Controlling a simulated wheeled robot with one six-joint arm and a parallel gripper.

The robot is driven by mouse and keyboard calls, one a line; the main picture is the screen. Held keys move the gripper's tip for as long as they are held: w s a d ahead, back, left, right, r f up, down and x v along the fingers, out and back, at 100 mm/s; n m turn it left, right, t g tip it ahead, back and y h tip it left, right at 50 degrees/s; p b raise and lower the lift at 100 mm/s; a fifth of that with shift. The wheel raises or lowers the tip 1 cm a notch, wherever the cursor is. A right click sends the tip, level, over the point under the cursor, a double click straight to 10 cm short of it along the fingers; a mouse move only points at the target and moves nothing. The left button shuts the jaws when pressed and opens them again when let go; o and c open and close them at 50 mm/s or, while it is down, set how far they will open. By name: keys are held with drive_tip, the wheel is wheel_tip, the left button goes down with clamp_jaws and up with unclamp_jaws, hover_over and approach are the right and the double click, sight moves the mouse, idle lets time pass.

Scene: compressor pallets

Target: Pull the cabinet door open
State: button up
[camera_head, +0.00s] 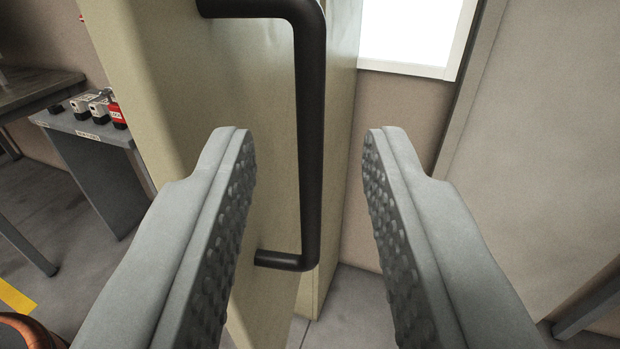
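The cabinet door (200,95) is a cream panel in the upper middle of the view. Its black bar handle (311,150) stands upright, with bends at the top and bottom that join it to the panel. My gripper (307,140) is open, with one grey studded finger on each side of the handle in the picture. I see clear gaps between the handle and both fingers. I cannot tell how far the fingertips are from the handle in depth. The fingers hide part of the door's lower area.
At left, a grey bench (88,130) holds small white boxes and a red padlock (116,112). A dark table (35,88) stands beyond it. A window (412,30) and a pale panel (540,150) are at right. Some grey floor shows below.

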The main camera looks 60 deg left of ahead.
drive_tip(key=v, duration=0.9)
drive_tip(key=shift+d, duration=0.25)
drive_tip(key=shift+s, duration=0.15)
